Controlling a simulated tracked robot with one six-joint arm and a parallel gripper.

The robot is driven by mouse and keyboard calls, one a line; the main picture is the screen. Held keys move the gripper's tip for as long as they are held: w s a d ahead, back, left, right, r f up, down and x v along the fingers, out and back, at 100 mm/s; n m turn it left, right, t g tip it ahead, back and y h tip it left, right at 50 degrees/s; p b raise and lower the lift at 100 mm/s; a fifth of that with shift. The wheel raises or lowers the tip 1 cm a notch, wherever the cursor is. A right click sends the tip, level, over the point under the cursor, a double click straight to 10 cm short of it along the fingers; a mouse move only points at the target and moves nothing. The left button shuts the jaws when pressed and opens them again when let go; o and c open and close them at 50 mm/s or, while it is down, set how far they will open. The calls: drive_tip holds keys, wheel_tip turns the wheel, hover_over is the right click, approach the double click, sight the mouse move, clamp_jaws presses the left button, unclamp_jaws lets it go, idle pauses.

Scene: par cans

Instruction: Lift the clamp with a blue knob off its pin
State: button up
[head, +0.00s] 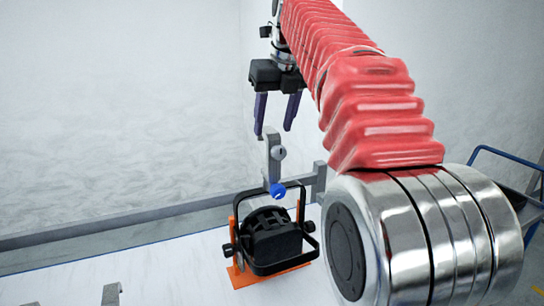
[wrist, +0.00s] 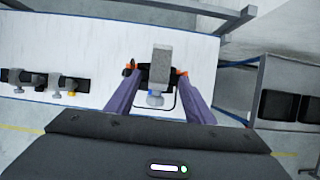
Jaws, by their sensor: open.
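The grey clamp (head: 272,152) with a blue knob (head: 278,190) stands upright in the head view, just above a black par can. In the wrist view the clamp appears between the fingers, with a gap on each side. I cannot make out the pin.
The black par can (head: 272,240) sits in an orange stand (head: 240,277) on a white table (head: 180,265). A grey bracket (head: 318,178) stands right of the clamp. In the wrist view, a dark rail (wrist: 40,82) at left carries other clamps, one with an orange-yellow knob (wrist: 71,94).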

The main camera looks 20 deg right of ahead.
sight(272, 132)
drive_tip(key=shift+x, duration=2.25)
drive_tip(key=shift+s+f, duration=0.1)
drive_tip(key=shift+s, duration=0.1)
drive_tip(key=shift+c, duration=0.3)
clamp_jaws()
